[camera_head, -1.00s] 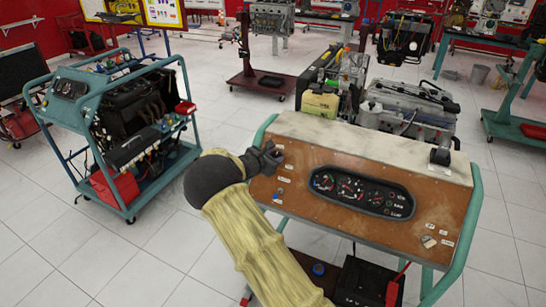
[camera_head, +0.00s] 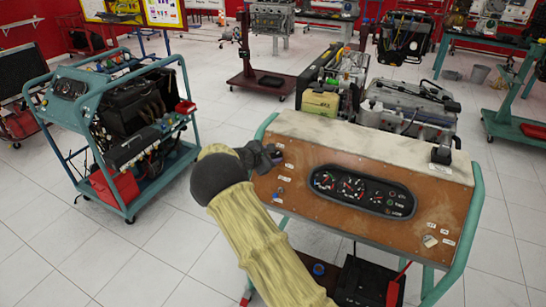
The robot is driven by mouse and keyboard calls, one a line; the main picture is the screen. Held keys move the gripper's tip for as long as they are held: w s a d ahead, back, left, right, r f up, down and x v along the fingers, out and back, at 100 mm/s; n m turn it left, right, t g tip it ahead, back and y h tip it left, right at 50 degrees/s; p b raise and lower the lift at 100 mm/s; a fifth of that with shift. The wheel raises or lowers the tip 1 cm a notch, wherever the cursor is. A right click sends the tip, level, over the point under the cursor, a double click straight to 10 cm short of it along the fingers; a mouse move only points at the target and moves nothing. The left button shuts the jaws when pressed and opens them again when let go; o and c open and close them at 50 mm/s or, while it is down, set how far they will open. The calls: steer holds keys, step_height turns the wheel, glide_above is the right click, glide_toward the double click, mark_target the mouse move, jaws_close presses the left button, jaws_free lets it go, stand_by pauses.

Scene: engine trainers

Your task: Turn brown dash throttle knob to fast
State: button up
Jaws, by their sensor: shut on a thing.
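The brown dash panel (camera_head: 330,222) stands on a teal-framed engine trainer, with a black gauge cluster (camera_head: 363,192) in its middle. My gripper (camera_head: 274,154) is at the panel's upper left corner, seen from behind, with my covered arm reaching up to it. It is shut on a small knob there, taken as the throttle knob, which is mostly hidden by the fingers. Small white labels (camera_head: 283,178) and a blue knob (camera_head: 278,195) show just below the gripper. The label wording and the knob's exact setting are too small to read.
A black lever (camera_head: 441,152) stands on the trainer's pale top at right. An engine (camera_head: 410,112) sits behind the panel. A second teal trainer (camera_head: 125,130) stands at left, with clear tiled floor between. A black battery-like box (camera_head: 366,283) is below the panel.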

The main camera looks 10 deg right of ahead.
steer(key=m+g, duration=0.1)
steer(key=m, duration=0.1)
steer(key=m+b, duration=0.1)
steer(key=m, duration=0.2)
steer(key=shift+w+g, duration=0.1)
steer(key=shift+g, duration=0.3)
steer(key=m+g, duration=0.1)
steer(key=m, duration=0.3)
steer(key=shift+r+y+b, duration=0.1)
steer(key=shift+y+b, duration=0.2)
steer(key=m+g, duration=0.1)
steer(key=m, duration=0.2)
steer(key=shift+m+y, duration=0.3)
steer(key=shift+y, duration=0.1)
steer(key=m+g+y, duration=0.1)
steer(key=m, duration=0.2)
steer(key=shift+m, duration=0.4)
steer(key=o, duration=1)
steer(key=shift+r, duration=0.1)
